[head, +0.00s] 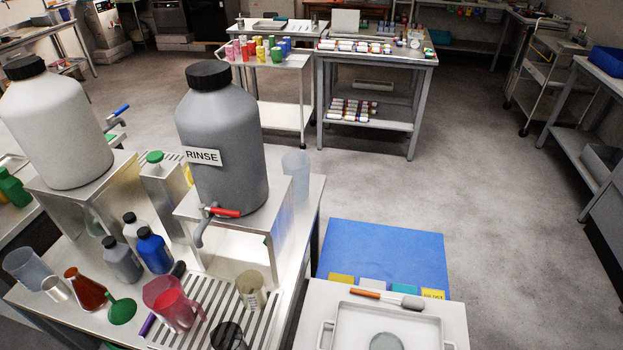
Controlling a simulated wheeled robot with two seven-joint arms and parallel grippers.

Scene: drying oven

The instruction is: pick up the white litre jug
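No jug is plainly marked as the white litre jug. A pale translucent jug-like vessel (25,268) lies or leans at the left edge of the steel bench (312,215). Another pale translucent vessel (297,170) stands behind the grey RINSE bottle (225,135), partly hidden by it. A cream-tinted clear beaker (251,290) stands on the slatted drain area at the front. A pink-red jug (173,302) with a handle stands left of it. I cannot tell which pale vessel is the white one. Neither of my grippers shows.
A large white bottle (55,125) and the RINSE bottle with its red-handled tap (222,212) stand on raised steel stands. Small bottles, a flask (86,290) and a green funnel (121,309) crowd the bench. A white tray (390,325) is front right. Open floor lies right.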

